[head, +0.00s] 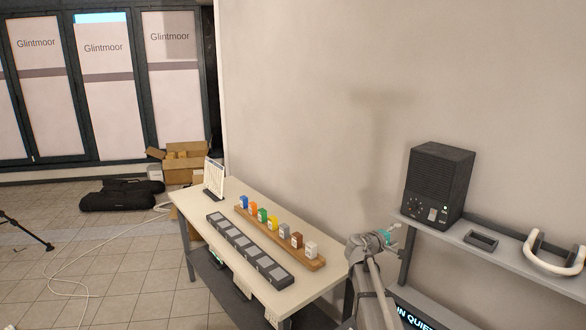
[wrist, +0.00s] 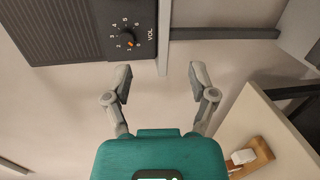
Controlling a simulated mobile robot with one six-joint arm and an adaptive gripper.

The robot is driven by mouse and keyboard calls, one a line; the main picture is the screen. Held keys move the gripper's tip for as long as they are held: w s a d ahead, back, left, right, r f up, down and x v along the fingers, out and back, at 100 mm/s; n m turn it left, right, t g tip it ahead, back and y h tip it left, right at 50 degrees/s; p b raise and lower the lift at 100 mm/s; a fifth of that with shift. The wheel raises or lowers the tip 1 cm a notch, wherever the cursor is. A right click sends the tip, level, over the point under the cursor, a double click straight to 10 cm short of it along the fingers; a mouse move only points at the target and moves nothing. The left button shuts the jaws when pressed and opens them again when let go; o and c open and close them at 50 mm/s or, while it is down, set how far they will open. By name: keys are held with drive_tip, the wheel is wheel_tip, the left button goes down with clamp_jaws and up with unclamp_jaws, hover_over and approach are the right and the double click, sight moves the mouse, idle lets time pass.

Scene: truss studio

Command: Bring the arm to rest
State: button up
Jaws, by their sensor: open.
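My arm's end shows at the lower right of the head view, with my gripper (head: 394,232) raised between the white table (head: 298,293) and the wall shelf (head: 455,238). In the wrist view my gripper (wrist: 158,84) has its two grey fingers spread apart with nothing between them. A black speaker box (head: 439,184) stands on the shelf. Its volume knob (wrist: 128,39) shows beyond the fingers in the wrist view, apart from them.
On the table are a wooden rack (head: 281,240) with several coloured blocks, a dark slotted tray (head: 248,249) and a white stand (head: 214,177). The shelf also holds a small dark tray (head: 481,239) and white headphones (head: 553,257). Cardboard boxes (head: 184,161) stand behind the table.

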drive_tip(key=s+a+f+m+g+y+b, duration=0.2)
drive_tip(key=s+f+m+g+y, duration=0.15)
drive_tip(key=s+f, duration=0.6)
drive_tip(key=s+a+f+m+g+y+b, duration=0.2)
drive_tip(key=s+a+f+y, duration=0.3)
drive_tip(key=s, duration=0.5)
drive_tip(key=s+a+f+m+g+y+b, duration=0.2)
drive_tip(key=s+a+f+y, duration=0.3)
drive_tip(key=s+a+f, duration=0.4)
drive_tip(key=shift+s+a+f+g+b, duration=0.15)
drive_tip(key=shift+s+a+g+b, duration=0.65)
drive_tip(key=shift+a, duration=0.45)
drive_tip(key=shift+s, duration=0.1)
